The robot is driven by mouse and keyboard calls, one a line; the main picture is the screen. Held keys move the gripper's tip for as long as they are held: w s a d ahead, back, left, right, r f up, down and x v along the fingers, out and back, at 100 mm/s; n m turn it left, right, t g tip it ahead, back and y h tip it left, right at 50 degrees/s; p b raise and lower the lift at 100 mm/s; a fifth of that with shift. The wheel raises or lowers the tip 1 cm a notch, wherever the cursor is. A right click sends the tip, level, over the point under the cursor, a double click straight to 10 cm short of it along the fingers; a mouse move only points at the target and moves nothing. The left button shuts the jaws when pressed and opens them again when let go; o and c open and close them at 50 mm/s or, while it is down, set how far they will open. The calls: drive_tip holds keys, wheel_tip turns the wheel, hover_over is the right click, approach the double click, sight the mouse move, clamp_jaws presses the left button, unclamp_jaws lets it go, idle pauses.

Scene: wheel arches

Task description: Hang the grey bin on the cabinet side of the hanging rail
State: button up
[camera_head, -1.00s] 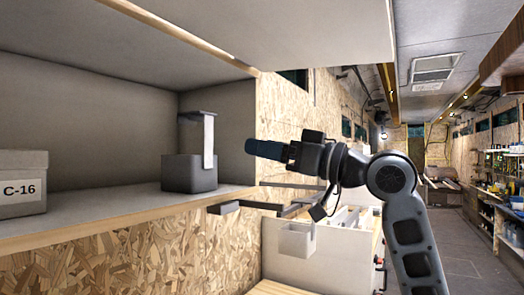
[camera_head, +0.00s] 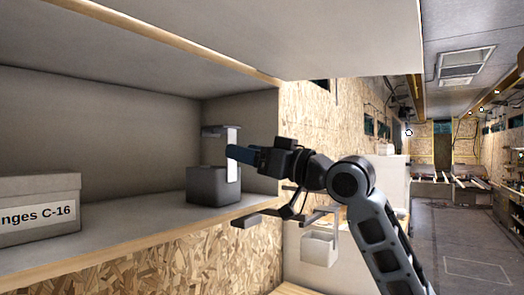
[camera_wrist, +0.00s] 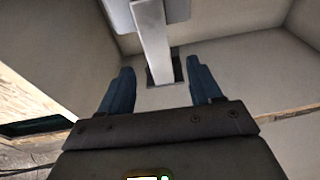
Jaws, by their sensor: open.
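The grey bin (camera_head: 213,186) stands upright on the shelf, with a pale upright hanger strip (camera_head: 233,168) and a flat hooked top (camera_head: 221,130). My gripper (camera_head: 232,153) is at the strip, overlapping it in the head view. In the wrist view my gripper (camera_wrist: 162,75) is open, and the hanger strip (camera_wrist: 153,42) shows between its two blue fingers with gaps on both sides. I cannot tell whether the strip is fully between the fingertips. The dark hanging rail (camera_head: 258,215) juts out beside the shelf's front edge, below my gripper.
A white bin (camera_head: 318,248) hangs at the rail's right part. A labelled box (camera_head: 40,205) sits on the shelf at left. The cabinet's upper panel (camera_head: 330,40) is overhead, and a chipboard wall (camera_head: 300,120) stands behind my arm. The aisle floor at right is clear.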

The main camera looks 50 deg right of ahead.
sight(233, 137)
drive_tip(key=shift+p+x, duration=0.5)
drive_tip(key=shift+x, duration=2.1)
drive_tip(key=c, duration=1.1)
drive_tip(key=shift+r+p, duration=0.9)
drive_tip(key=shift+r, duration=0.35)
drive_tip(key=shift+d, duration=0.1)
